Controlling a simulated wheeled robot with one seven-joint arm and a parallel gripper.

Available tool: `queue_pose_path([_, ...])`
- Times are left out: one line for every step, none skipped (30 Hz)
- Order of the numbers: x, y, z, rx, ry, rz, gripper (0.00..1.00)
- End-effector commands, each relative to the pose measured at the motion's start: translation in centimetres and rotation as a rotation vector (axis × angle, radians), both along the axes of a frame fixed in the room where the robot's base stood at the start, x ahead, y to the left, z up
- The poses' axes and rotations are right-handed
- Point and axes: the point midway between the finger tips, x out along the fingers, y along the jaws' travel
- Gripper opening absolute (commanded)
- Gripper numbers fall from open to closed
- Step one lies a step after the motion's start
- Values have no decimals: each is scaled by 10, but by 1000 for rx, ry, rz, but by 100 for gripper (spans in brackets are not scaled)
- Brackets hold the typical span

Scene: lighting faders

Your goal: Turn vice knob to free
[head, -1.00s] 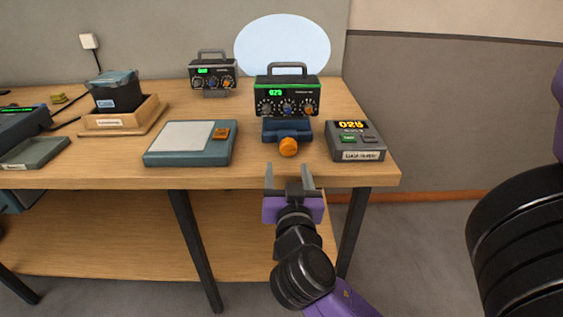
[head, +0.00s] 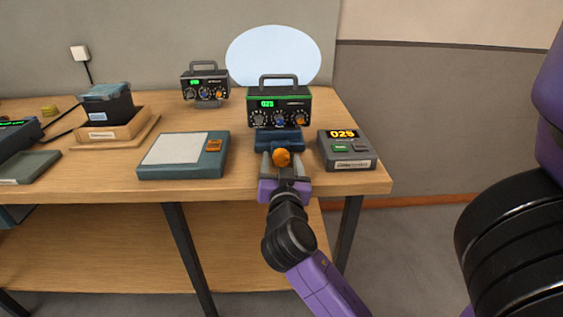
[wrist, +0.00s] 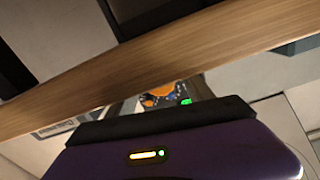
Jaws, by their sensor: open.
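The orange vice knob (head: 282,157) is on the front of a blue vice (head: 279,140) near the table's front edge. The vice stands below a dark device with a green top edge (head: 279,105), a green display and several knobs. My purple gripper (head: 282,168) is open, its fingers on either side of the orange knob in the head view; contact cannot be told. In the wrist view, the device face with an orange shape (wrist: 160,92) shows small beyond the table edge, and my gripper's fingertips are not clear there.
A grey box with an orange display reading 025 (head: 347,150) stands close on the right. A teal pad (head: 183,172) lies to the left. A second device (head: 205,86) and a wooden tray (head: 113,138) are farther back. The wooden tabletop (head: 90,168) has an exposed front edge.

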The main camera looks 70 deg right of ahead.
Motion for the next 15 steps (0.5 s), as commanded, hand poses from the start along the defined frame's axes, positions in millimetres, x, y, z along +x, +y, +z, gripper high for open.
queue_pose_path([0,0,0,0,0,0,60])
queue_pose_path([0,0,0,0,0,0,60])
queue_pose_path([0,0,0,0,0,0,52])
queue_pose_path([0,0,0,0,0,0,47])
queue_pose_path([0,0,0,0,0,0,41])
queue_pose_path([0,0,0,0,0,0,33])
queue_pose_path([0,0,0,0,0,0,27])
queue_pose_path([0,0,0,0,0,0,21])
queue_pose_path([0,0,0,0,0,0,13])
queue_pose_path([0,0,0,0,0,0,7])
queue_pose_path([0,0,0,0,0,0,1])
queue_pose_path([0,0,0,0,0,0,0])
queue_pose_path([0,0,0,-1,2,0,0])
queue_pose_path([0,0,0,-2,6,0,0])
queue_pose_path([0,0,0,-7,17,0,0])
